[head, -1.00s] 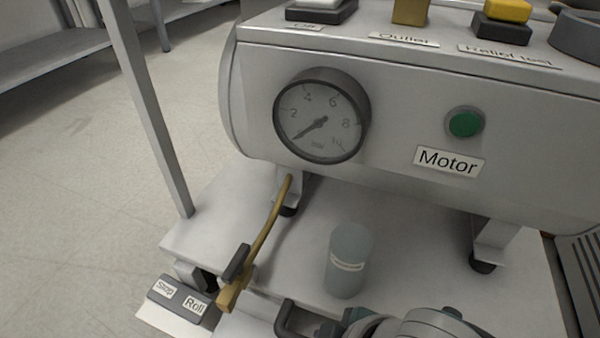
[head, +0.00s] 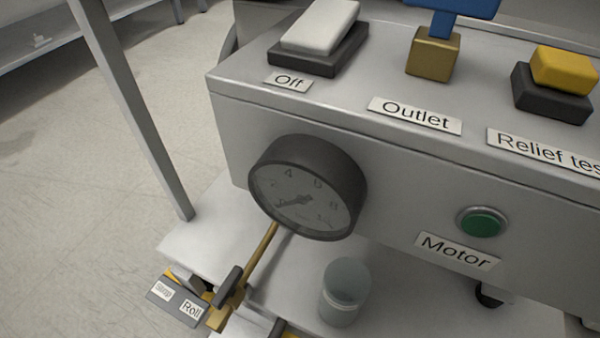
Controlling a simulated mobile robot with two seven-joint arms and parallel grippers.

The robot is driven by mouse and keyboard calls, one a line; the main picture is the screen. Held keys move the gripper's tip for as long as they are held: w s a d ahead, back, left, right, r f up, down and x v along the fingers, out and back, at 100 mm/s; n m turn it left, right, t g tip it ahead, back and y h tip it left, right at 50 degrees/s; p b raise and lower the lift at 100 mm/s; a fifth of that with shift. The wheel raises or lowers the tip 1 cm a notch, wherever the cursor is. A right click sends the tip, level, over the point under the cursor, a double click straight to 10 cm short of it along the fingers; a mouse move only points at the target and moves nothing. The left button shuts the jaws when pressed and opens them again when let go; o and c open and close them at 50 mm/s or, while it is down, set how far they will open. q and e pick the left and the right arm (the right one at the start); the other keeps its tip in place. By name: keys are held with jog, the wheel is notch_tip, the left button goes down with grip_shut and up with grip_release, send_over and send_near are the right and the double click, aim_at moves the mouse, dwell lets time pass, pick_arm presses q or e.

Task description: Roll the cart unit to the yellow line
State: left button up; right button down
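The cart unit (head: 225,130) fills most of the head view, seen close up. Its grey body carries a round gauge (head: 308,187) and a green Motor button (head: 482,222). Below is a pale lower deck (head: 205,225), with a grey post (head: 130,105) at its left corner. At the lower left is a dark plate labelled Stop and Roll (head: 176,303), beside a brass lever (head: 262,243) with a dark block. Neither gripper is in view.
On top are a white Off switch (head: 320,27), a brass Outlet block (head: 433,56) with a blue handle (head: 452,12), and a yellow Relief test button (head: 563,68). A clear cup (head: 344,293) stands on the deck. Bare floor (head: 60,190) lies left, with a shelf (head: 35,48) beyond.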

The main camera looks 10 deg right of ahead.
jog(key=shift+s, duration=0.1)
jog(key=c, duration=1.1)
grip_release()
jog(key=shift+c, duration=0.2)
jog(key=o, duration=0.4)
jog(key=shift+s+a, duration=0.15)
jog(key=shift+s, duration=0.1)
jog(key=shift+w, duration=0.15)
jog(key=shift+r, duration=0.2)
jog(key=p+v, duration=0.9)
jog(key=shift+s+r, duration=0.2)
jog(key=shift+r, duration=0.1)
